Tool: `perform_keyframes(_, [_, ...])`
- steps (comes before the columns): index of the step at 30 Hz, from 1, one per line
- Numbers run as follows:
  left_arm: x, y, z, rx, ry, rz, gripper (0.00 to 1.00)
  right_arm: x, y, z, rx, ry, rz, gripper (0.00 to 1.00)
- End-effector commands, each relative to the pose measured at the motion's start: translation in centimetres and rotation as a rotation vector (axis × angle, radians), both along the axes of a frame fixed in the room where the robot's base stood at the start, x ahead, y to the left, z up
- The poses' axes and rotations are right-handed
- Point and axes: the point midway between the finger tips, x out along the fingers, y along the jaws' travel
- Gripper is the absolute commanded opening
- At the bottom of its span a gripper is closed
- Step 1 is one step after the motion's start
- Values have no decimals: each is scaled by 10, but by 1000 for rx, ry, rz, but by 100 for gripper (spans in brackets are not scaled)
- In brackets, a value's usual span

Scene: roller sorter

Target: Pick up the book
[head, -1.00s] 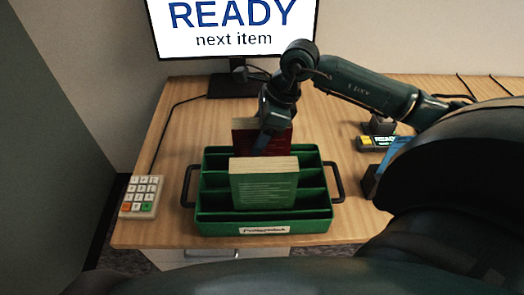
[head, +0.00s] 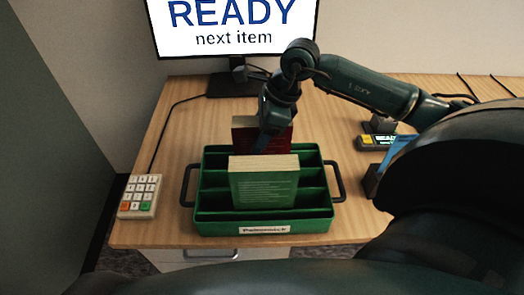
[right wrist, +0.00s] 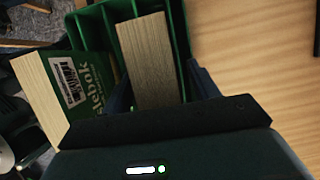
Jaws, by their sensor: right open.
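A red book (head: 243,136) stands upright in the rear part of a green divided crate (head: 210,226). A green book (head: 264,186) stands upright in front of it in the same crate. My right gripper (head: 262,141) reaches down from above at the red book and hides part of its cover. In the right wrist view, my open right gripper (right wrist: 163,88) has a finger on each side of the red book's page edge (right wrist: 150,55). My left gripper is not in view.
A monitor (head: 235,25) reading "READY next item" stands behind the crate. A keypad (head: 140,196) lies to the left. A small device with a lit display (head: 378,141) and a blue item (head: 388,160) are at right. Bare wood lies between them and the crate.

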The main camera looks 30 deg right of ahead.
Motion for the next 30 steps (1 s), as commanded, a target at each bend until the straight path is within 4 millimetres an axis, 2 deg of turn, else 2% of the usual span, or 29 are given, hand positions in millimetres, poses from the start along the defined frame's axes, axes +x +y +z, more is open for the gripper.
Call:
perform_keyframes(2, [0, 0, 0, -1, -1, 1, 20, 0, 0, 0, 0, 0, 0, 58])
perform_keyframes(23, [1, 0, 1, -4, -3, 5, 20, 0, 0, 0, 0, 0, 0, 1])
perform_keyframes(30, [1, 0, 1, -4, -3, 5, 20, 0, 0, 0, 0, 0, 0, 0])
